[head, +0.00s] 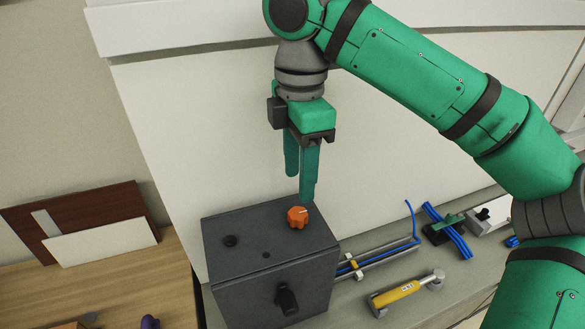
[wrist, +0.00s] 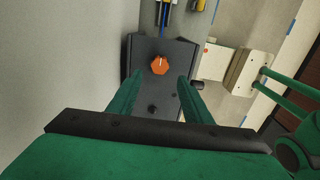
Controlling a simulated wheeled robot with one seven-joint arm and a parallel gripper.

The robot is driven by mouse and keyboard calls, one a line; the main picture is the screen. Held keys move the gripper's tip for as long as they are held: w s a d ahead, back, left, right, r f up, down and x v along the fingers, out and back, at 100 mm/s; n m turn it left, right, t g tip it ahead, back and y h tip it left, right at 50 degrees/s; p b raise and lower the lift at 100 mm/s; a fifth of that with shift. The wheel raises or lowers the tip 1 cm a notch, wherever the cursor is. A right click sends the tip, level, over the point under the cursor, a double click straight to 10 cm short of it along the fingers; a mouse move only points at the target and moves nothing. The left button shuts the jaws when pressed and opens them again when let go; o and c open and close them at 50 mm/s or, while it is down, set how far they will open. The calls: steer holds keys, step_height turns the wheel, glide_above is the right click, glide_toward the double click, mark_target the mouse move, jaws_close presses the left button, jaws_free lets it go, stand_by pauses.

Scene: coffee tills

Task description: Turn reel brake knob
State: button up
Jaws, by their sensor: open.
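An orange fluted knob (head: 298,217) with a pale pointer line sits on the top face of a dark grey box (head: 225,265). In the wrist view the orange knob (wrist: 160,65) lies beyond the fingertips, near the far end of the box's top (wrist: 150,47). My gripper (head: 299,188) points down above the box, with its green fingers apart and nothing between them. In the head view one fingertip overlaps the space just above the knob; whether it touches cannot be told. In the wrist view my gripper (wrist: 158,78) has its two fingers at either side of the box's top.
The box also has a black knob (head: 287,299) on its front and small dark holes on top. To its right lie a yellow-handled tool (head: 397,292), blue cables (head: 450,232) and metal rails. A pale wall (head: 190,120) stands close behind. Brown and white panels (head: 100,240) lean at left.

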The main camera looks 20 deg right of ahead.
mark_target(298, 213)
step_height(298, 213, down, 9)
steer(key=shift+r, duration=0.1)
steer(key=c, duration=0.6)
steer(key=m, duration=0.4)
steer(key=shift+m, duration=0.4)
steer(key=m, duration=0.4)
steer(key=shift+m, duration=0.3)
steer(key=m, duration=0.4)
steer(key=shift+m, duration=0.4)
steer(key=m, duration=0.3)
steer(key=shift+m, duration=0.4)
steer(key=o, duration=0.8)
